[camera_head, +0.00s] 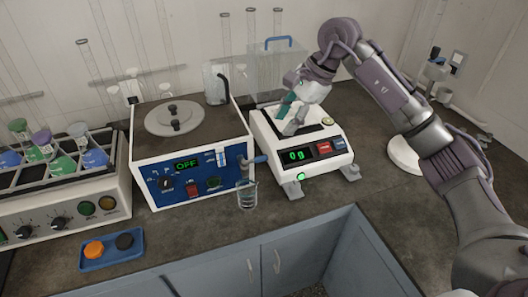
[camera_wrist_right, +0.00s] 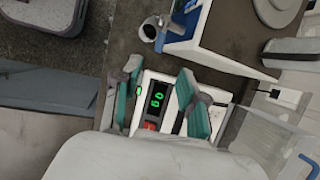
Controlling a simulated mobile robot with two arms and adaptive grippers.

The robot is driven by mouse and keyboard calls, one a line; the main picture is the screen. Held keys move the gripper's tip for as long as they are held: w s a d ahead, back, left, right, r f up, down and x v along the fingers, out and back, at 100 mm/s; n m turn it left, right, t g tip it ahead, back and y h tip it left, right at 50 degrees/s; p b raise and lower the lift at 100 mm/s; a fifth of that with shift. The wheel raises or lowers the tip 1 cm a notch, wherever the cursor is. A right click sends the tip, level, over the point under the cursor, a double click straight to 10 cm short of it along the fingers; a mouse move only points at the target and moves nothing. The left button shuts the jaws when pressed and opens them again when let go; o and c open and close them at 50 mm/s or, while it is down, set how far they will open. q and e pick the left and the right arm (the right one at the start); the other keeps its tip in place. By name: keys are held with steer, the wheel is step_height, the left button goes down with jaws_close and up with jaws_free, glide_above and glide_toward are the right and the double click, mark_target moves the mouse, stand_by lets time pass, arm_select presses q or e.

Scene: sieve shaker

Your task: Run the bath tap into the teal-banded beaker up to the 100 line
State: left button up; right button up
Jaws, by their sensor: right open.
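A small clear beaker (camera_head: 247,196) stands by the front right corner of the bath (camera_head: 225,180), below the tap's blue handle (camera_head: 259,160). Its band and scale are too small to read, and I cannot tell its water level. In the right wrist view the beaker (camera_wrist_right: 149,30) is at the top, beside the tap. The bath display reads OFF. My right gripper (camera_head: 290,114) is over the balance (camera_head: 280,152), to the right of the beaker and apart from it. In the wrist view its teal-padded fingers (camera_wrist_right: 162,88) are spread and empty. My left gripper is not in view.
The balance display reads 0 g. A clear tank (camera_head: 275,72) stands behind the balance. The counter before the balance is clear.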

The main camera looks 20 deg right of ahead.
mark_target(261, 157)
steer(key=p+x, duration=0.2)
steer(key=x, duration=1)
steer(key=shift+a+f+p, duration=0.15)
steer(key=shift+f+p, duration=0.05)
steer(key=shift+p, duration=0.1)
jaws_close()
